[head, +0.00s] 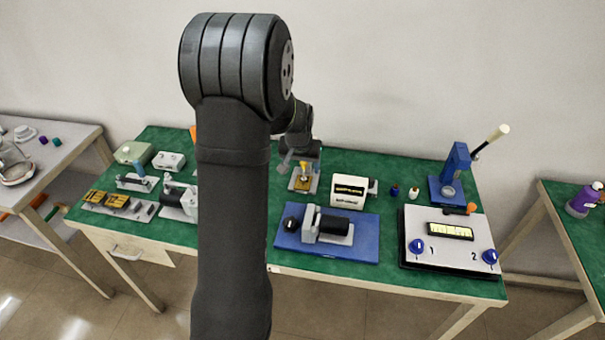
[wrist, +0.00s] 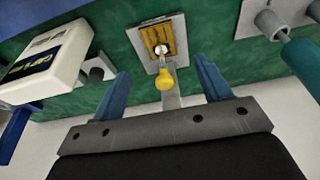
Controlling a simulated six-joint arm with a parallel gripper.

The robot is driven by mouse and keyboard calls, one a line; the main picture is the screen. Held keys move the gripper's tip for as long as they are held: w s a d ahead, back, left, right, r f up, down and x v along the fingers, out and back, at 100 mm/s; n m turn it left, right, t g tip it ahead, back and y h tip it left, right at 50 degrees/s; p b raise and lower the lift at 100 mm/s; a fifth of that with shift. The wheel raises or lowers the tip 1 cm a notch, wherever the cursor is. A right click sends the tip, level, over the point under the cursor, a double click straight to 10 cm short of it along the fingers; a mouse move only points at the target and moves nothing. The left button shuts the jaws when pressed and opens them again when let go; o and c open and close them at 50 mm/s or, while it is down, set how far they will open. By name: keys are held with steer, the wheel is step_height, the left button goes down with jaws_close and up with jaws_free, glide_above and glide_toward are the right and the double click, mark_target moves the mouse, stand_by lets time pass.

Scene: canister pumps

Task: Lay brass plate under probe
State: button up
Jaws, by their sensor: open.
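A brass plate (wrist: 150,38) lies on a pale base (wrist: 139,28) in the wrist view. A yellow knob (wrist: 165,80) and a small round pale part, seemingly the probe (wrist: 161,50), overlap the plate in this view; I cannot tell whether the probe touches it. In the head view the plate (head: 302,184) shows small on its stand. My gripper (wrist: 162,68) is open and empty, its two blue fingers on either side of the knob, apart from it. In the head view my gripper (head: 303,152) is above and behind this stand, partly hidden.
Further brass pieces (head: 95,196) sit on a grey tray at the left. A white meter box (head: 349,188) stands right of the stand, also in the wrist view (wrist: 50,62). A blue-based pump (head: 330,226) stands in front. A teal-handled fixture (wrist: 302,57) is close by in the wrist view.

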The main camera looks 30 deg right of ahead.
step_height(320, 180, up, 10)
steer(key=f, duration=0.1)
glide_above(303, 181)
steer(key=s+a, duration=0.4)
steer(key=shift+w+d+r, duration=0.15)
steer(key=shift+d+r, duration=0.05)
steer(key=shift+r, duration=0.05)
steer(key=shift+o, duration=0.3)
steer(key=shift+w+a+m+g, duration=0.3)
steer(key=shift+w+m, duration=0.1)
steer(key=shift+m, duration=0.7)
steer(key=shift+f, duration=0.1)
steer(key=x, duration=1.7)
steer(key=shift+w+d, duration=0.1)
steer(key=shift+d, duration=0.25)
steer(key=shift+c, duration=0.2)
steer(key=c, duration=1.1)
